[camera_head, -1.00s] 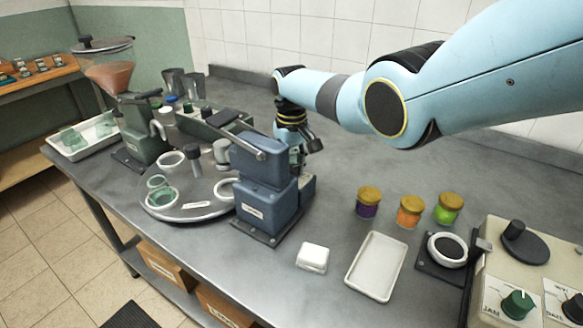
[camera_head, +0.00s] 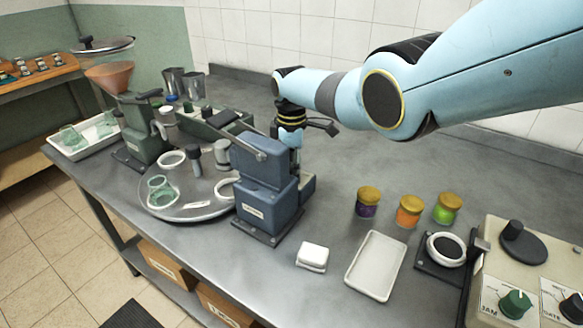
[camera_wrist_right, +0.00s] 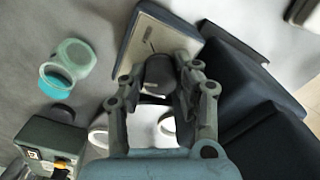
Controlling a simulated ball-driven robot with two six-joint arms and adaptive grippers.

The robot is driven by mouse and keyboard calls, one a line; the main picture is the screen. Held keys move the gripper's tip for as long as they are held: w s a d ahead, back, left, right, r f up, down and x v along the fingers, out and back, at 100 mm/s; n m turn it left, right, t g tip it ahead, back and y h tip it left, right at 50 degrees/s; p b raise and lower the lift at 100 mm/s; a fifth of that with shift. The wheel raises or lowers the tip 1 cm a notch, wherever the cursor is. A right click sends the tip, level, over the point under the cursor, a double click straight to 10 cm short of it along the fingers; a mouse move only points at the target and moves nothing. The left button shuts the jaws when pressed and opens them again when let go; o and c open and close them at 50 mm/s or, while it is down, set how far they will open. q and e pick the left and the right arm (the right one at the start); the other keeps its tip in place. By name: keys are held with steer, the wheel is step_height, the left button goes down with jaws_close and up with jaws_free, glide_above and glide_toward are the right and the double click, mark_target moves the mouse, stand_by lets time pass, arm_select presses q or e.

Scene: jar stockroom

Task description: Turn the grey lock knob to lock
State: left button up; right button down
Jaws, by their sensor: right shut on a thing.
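The grey lock knob (camera_wrist_right: 158,72) shows in the right wrist view as a dark grey, rounded knob on a pale plate (camera_wrist_right: 143,35) with a dark edge. My right gripper (camera_wrist_right: 160,82) is shut on it, one finger on each side; the fingers hide part of it. In the head view my right gripper (camera_head: 291,138) reaches down behind the blue machine (camera_head: 265,185), which hides its fingertips and the knob. The knob's markings cannot be read. My left gripper is not in view.
Three lidded jars, including an orange one (camera_head: 409,212), a white tray (camera_head: 376,266) and a control box (camera_head: 535,262) are at the right.

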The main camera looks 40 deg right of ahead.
steer(key=n, duration=0.5)
steer(key=shift+f, duration=0.1)
steer(key=shift+n, duration=0.3)
stand_by(0.4)
steer(key=c, duration=1.2)
jaws_free()
steer(key=shift+c, duration=0.2)
step_height(320, 180, up, 12)
